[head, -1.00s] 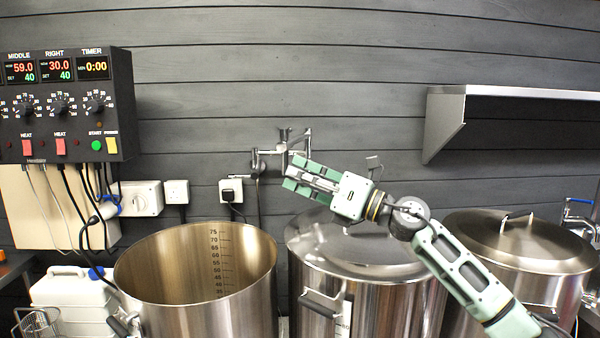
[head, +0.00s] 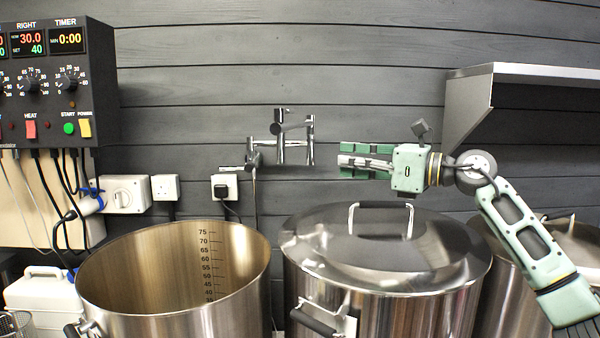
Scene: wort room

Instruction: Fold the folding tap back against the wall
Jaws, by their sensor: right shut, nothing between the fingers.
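The chrome folding tap (head: 281,143) is on the dark plank wall, above the gap between the open pot and the lidded pot. Its jointed arm looks bunched up close to the wall; its exact fold angle is hard to tell. My right gripper (head: 345,160) is to the right of the tap, apart from it, with its green-padded fingers pointing left. The gripper is shut and empty, above the lidded pot. My left gripper is not in view.
An open steel pot (head: 235,290) stands at left centre, and a lidded pot (head: 385,295) stands below my right gripper. A steel shelf (head: 540,72) juts out at upper right. A control box (head: 60,115) with hanging cables is at left. Sockets (head: 165,186) are on the wall.

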